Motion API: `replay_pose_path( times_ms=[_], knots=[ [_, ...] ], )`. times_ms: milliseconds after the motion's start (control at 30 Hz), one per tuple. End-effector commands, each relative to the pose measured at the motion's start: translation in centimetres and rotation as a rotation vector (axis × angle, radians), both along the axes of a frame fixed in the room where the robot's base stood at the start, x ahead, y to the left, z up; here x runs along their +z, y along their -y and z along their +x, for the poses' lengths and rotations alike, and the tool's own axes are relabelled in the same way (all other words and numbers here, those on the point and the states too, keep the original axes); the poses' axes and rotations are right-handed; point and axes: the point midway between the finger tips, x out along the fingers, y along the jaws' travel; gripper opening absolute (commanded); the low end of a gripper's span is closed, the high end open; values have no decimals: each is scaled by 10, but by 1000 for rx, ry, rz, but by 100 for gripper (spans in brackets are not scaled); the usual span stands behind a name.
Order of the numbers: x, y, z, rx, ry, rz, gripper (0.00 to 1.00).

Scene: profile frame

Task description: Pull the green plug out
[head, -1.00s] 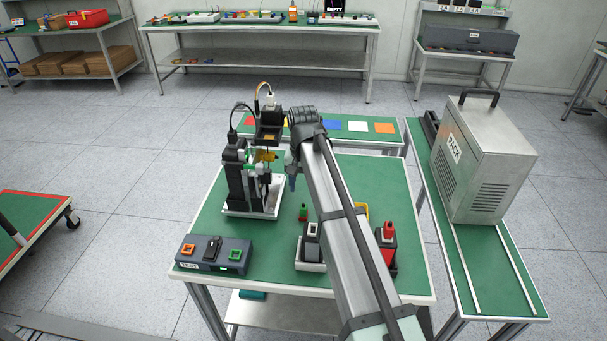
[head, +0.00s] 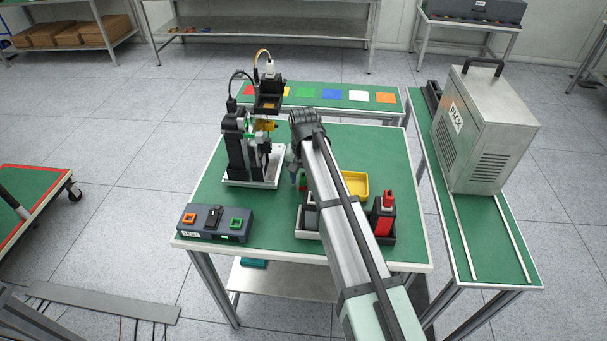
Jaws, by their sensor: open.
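Another green part (head: 250,134) shows on the black machine (head: 243,150) to the left.
A dark test box (head: 214,221) sits at the front left. A yellow tray (head: 355,184) and a red bottle (head: 386,217) in a black holder stand right of my arm. A white-based holder (head: 308,222) is partly behind it.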

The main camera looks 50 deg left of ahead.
Motion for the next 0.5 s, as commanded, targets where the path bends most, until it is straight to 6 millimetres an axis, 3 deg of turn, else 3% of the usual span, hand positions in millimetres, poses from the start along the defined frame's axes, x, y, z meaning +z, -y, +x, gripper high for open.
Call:
replay_pose_path(
  times_ms=[100,500],
  knots=[
    [0,0,0,0,0,0,49],
    [0,0,0,0,0,0,11]
  ],
)
